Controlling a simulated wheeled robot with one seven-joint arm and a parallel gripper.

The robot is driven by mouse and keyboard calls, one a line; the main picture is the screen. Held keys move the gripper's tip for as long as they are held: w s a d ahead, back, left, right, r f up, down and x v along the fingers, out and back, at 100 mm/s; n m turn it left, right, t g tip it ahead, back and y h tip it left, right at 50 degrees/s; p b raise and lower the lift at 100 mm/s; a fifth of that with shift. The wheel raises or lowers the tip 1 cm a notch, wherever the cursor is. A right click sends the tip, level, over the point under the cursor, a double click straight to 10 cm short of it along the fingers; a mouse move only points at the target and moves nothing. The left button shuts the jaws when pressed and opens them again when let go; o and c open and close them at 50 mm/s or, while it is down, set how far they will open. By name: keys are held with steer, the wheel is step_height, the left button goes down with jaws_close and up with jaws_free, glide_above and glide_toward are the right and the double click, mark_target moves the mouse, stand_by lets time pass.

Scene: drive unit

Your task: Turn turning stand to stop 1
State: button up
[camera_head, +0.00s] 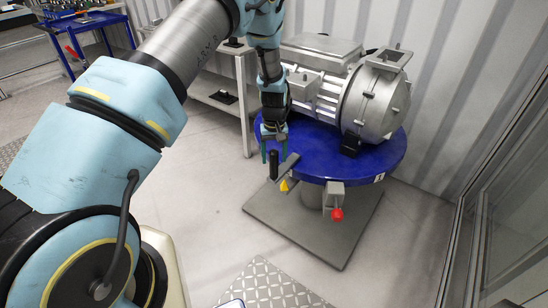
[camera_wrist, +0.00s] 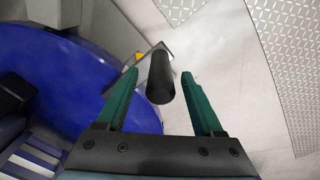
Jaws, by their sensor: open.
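The turning stand (camera_head: 385,157) has a round blue top, and it carries a large grey motor (camera_head: 325,85). A black upright handle (camera_head: 273,164) sits on a grey arm at the stand's front left edge, beside a yellow pointer (camera_head: 285,185). A label reading 1 (camera_head: 379,178) is on the rim to the right. My gripper (camera_head: 274,158) is open at the handle. In the wrist view the black handle (camera_wrist: 160,78) shows between the two green fingers, with a gap on each side. The blue top (camera_wrist: 70,75) lies to the left there.
A red knob (camera_head: 338,214) on a grey bracket (camera_head: 334,194) sits below the rim. A grey base plate (camera_head: 340,245) lies on the floor. A grey shelf (camera_head: 222,100) stands behind, and a blue trolley (camera_head: 95,30) is far left.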

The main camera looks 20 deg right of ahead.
steer(key=shift+f, duration=0.85)
jaws_close()
stand_by(0.9)
